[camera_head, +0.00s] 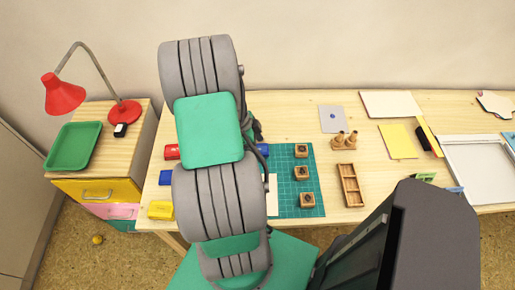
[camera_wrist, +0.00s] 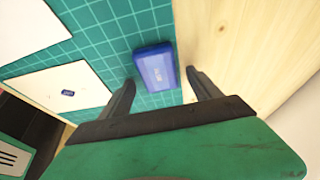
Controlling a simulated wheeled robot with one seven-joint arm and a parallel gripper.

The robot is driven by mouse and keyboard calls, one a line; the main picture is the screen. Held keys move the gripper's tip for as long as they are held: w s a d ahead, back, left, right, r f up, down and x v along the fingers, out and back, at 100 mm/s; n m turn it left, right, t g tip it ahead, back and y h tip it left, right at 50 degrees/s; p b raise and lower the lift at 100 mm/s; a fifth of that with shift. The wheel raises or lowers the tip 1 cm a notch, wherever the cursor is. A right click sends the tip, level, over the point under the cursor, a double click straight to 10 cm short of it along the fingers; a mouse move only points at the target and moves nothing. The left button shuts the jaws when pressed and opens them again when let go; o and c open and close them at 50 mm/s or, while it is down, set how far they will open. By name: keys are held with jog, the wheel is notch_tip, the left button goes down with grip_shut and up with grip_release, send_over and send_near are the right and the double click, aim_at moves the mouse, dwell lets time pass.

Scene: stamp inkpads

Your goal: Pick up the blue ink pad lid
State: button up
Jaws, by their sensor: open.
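The blue ink pad lid (camera_wrist: 155,66), a small blue block with pale lettering, lies on the edge of the green cutting mat (camera_wrist: 98,38) in the wrist view. My gripper (camera_wrist: 160,78) is open, with one finger on each side of the lid's near end and the lid not gripped. In the head view a blue piece (camera_head: 262,149) shows just right of my arm at the mat's back edge; my arm hides the gripper there. Another blue ink pad (camera_head: 165,177) sits on the table at the left.
A red pad (camera_head: 172,152) and a yellow pad (camera_head: 160,209) sit at the table's left. Several wooden stamps (camera_head: 302,151) stand on the mat. White paper (camera_wrist: 62,88) with a small blue mark lies on the mat. Bare wood (camera_wrist: 240,45) is right of the lid.

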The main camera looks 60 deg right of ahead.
jog(key=shift+c, duration=0.2)
jog(key=c, duration=1.4)
